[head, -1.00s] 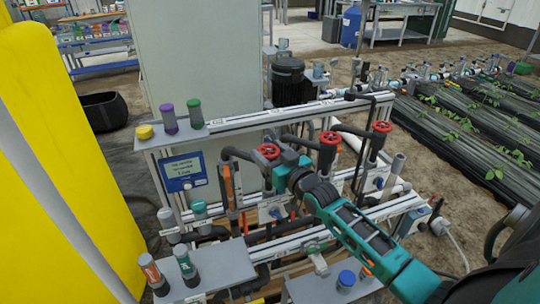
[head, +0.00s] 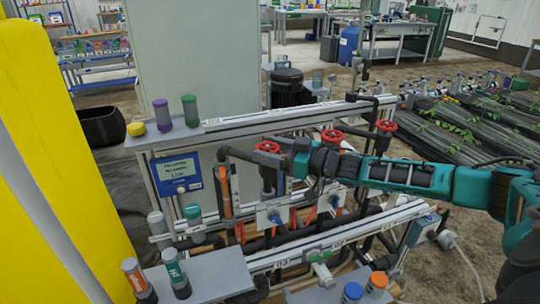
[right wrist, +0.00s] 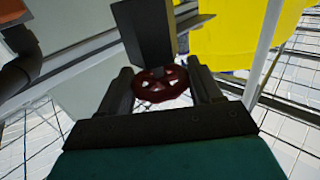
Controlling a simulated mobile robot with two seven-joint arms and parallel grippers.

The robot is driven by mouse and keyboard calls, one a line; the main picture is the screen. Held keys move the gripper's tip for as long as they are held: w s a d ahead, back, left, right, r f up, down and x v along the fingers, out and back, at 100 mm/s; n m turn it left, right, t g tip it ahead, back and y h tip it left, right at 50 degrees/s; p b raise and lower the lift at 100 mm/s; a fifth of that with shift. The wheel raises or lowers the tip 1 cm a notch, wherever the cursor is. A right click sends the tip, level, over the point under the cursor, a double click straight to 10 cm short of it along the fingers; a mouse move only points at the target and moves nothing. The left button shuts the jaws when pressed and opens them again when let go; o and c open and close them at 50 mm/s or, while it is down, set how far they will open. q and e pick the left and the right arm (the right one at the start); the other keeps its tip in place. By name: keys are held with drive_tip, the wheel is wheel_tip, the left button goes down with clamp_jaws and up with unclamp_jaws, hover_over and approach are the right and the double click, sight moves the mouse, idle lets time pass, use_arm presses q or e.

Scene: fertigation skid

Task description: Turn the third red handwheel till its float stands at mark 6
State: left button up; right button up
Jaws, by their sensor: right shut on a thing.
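Three red handwheels stand in a row on the skid's pipework: a left one (head: 267,147), a middle one (head: 332,136) and a right one (head: 386,126). My right gripper (head: 284,148) is at the left wheel, coming in from the right. In the right wrist view a dark red handwheel (right wrist: 160,84) sits between the two fingers, and the gripper is shut on it. My arm passes in front of the middle wheel's stem. I cannot make out a float or its marks. My left gripper is not in view.
A blue display panel (head: 178,174) hangs at the skid's left end. A purple-capped bottle (head: 162,115), a green one (head: 190,110) and a yellow cap (head: 136,129) stand on the top shelf. A large yellow body (head: 60,150) fills the left side.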

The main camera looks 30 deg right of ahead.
drive_tip(key=shift+n+g+y, duration=0.4)
drive_tip(key=shift+n+y, duration=0.1)
drive_tip(key=shift+y, duration=0.2)
drive_tip(key=o, duration=1.1)
drive_tip(key=shift+c, duration=0.2)
drive_tip(key=v, duration=1.3)
drive_tip(key=shift+p, duration=0.45)
drive_tip(key=shift+w, duration=0.1)
